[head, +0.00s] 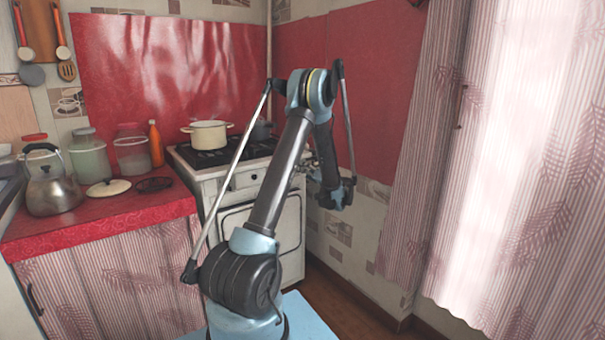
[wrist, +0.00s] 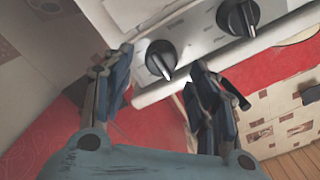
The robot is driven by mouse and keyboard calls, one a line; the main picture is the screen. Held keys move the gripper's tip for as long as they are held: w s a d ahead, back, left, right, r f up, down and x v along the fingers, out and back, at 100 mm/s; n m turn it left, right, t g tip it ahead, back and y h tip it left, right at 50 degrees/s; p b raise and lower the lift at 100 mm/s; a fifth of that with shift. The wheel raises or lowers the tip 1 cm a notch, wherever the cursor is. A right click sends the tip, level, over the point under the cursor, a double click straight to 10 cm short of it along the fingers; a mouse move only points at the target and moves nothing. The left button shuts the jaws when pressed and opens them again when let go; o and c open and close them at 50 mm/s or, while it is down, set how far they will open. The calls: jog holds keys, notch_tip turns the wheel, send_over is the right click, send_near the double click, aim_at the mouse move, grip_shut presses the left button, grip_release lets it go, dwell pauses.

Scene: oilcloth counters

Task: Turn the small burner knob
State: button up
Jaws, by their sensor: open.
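In the wrist view two dark knobs sit on the white stove front panel (wrist: 195,45). The nearer knob (wrist: 160,58) has a pale pointer ridge and lies between my gripper's (wrist: 162,57) two spread fingertips. I cannot tell whether either finger touches it. The other knob (wrist: 238,17) is farther right, outside the fingers. I cannot tell which burner each knob serves. In the head view my gripper (head: 308,168) is at the right of the stove (head: 290,228) front, partly hidden behind my arm. My arm also hides much of the knob panel.
A cream pot (head: 208,135) stands on the hob, with a dark pot (head: 262,130) behind my arm. The red counter (head: 105,208) at left bears a kettle (head: 52,190), jars and an orange bottle (head: 155,145). A curtain (head: 500,170) hangs at right.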

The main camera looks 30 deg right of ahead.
jog(key=s, duration=0.8)
jog(key=shift+s+d, duration=0.35)
